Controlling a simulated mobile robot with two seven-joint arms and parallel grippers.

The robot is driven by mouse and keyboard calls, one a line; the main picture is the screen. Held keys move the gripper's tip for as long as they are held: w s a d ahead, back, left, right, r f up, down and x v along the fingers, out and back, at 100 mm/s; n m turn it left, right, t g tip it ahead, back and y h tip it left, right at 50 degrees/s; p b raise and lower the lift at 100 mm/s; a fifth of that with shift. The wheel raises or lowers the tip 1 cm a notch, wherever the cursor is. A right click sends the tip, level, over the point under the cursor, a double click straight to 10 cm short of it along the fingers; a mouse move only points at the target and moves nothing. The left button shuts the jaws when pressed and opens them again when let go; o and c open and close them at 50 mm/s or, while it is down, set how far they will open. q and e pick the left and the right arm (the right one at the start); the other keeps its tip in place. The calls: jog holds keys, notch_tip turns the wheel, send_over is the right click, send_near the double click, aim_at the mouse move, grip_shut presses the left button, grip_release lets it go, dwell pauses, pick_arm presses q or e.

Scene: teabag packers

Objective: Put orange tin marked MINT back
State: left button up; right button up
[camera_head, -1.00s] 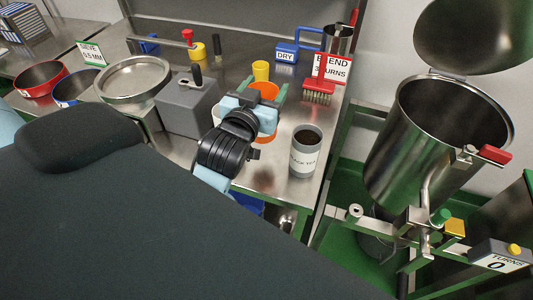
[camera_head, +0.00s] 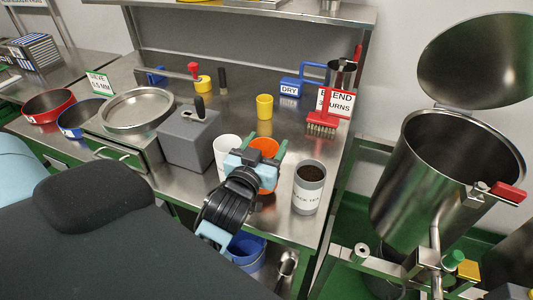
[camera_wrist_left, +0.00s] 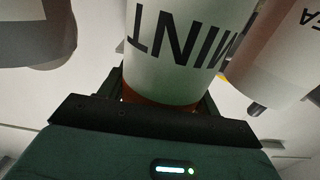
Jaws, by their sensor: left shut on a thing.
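The orange tin marked MINT (camera_head: 264,147) is in my left gripper (camera_head: 262,158), between the black tea tin and a white tin, near the table's front edge. The gripper is shut around it; its green fingers flank the tin. In the left wrist view the MINT tin (camera_wrist_left: 180,50) shows a pale label with its lettering upside down and an orange band below. I cannot tell whether its base touches the table. My right gripper is not in view.
The black tea tin (camera_head: 308,188) stands close on the right and a white tin (camera_head: 227,152) close on the left. A grey box with a black lever (camera_head: 187,140), a yellow cup (camera_head: 264,106) and a red brush (camera_head: 322,122) stand farther back. A steel drum (camera_head: 405,190) is at right.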

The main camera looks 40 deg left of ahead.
aim_at(267, 152)
pick_arm(q)
jog(key=shift+f, duration=1.35)
jog(key=shift+f, duration=0.15)
jog(key=o, duration=1.2)
jog(key=shift+o, duration=0.2)
